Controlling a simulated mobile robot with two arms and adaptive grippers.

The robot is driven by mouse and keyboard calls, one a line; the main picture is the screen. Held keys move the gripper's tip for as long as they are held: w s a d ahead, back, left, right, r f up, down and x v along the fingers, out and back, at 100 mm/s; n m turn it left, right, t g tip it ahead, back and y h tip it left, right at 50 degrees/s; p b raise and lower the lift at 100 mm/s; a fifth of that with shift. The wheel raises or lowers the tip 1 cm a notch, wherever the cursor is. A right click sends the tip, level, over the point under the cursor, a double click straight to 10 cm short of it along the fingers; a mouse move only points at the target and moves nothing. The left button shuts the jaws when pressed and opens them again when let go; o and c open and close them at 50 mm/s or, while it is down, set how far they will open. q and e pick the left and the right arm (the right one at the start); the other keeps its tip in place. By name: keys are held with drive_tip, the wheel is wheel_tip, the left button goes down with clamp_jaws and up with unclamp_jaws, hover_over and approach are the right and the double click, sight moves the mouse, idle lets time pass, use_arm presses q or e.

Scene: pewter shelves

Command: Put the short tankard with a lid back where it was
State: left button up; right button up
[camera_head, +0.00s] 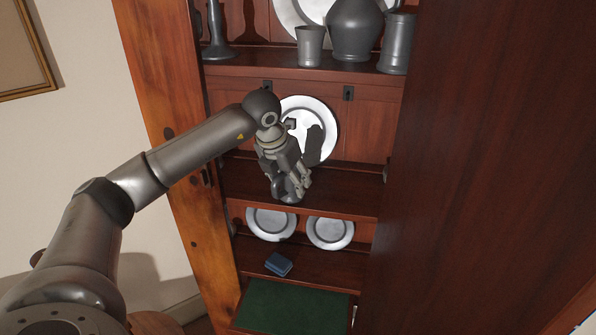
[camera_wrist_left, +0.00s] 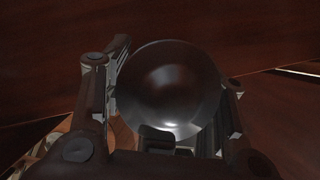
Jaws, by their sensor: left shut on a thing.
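The short tankard with a lid (camera_wrist_left: 170,88) is a dark grey metal piece, seen from above in the left wrist view, with its round domed lid filling the middle. In the head view it shows as a small dark shape (camera_head: 287,194) low between the fingers. My left gripper (camera_head: 290,186) is shut on it, one finger on each side. It is at the middle shelf (camera_head: 335,188) of the wooden cupboard; I cannot tell whether the tankard's base touches the shelf. My right gripper is not in view.
A large plate (camera_head: 316,110) stands against the back behind my left gripper. The upper shelf holds a cup (camera_head: 310,46), a big jug (camera_head: 356,28) and a tankard (camera_head: 397,42). Two plates (camera_head: 271,224) (camera_head: 330,233) and a blue box (camera_head: 279,264) are below. The middle shelf's right side is clear.

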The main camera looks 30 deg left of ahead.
sight(298, 174)
use_arm(q)
drive_tip(key=w+p, duration=0.1)
drive_tip(key=w, duration=0.2)
drive_tip(key=shift+w+d+r, duration=0.1)
drive_tip(key=shift+w+r, duration=0.05)
drive_tip(key=shift+w, duration=0.15)
drive_tip(key=shift+f+p, duration=0.4)
drive_tip(key=shift+p, duration=0.1)
drive_tip(key=shift+s, duration=0.1)
drive_tip(key=shift+s, duration=0.1)
drive_tip(key=shift+f, duration=0.15)
drive_tip(key=o, duration=1.1)
drive_tip(key=shift+o, duration=0.8)
